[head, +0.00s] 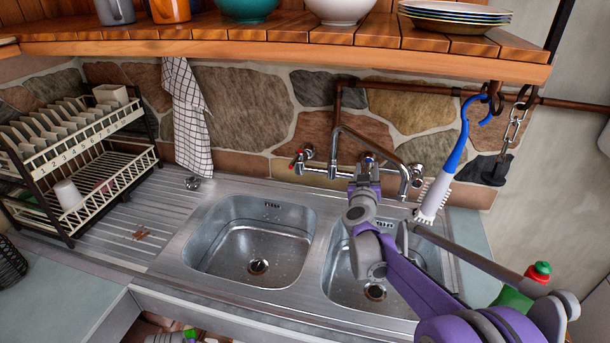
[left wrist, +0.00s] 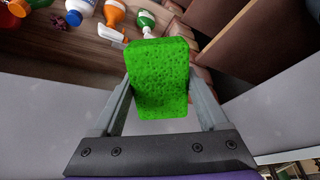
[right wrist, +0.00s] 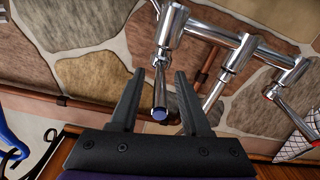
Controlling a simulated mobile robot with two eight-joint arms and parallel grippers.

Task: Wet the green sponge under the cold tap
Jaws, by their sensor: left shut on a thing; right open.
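The green sponge (left wrist: 160,85) is held between the fingers of my left gripper (left wrist: 160,100) in the left wrist view. Neither sponge nor left gripper shows in the head view. My right gripper (head: 368,163) is open in front of the wall tap (head: 335,165). In the right wrist view, the blue-ended cold tap lever (right wrist: 160,112) lies between the open fingers of this gripper (right wrist: 160,76); I cannot tell whether they touch it. The red-ended hot lever (right wrist: 271,93) is off to the side. My right arm covers part of the right basin (head: 340,285).
The left basin (head: 250,235) is empty. A dish rack (head: 80,165) stands at the left, and a checked towel (head: 190,120) hangs on the wall. A blue-and-white brush (head: 450,160) hangs right of the tap. Several bottles (left wrist: 115,14) show beyond the sponge.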

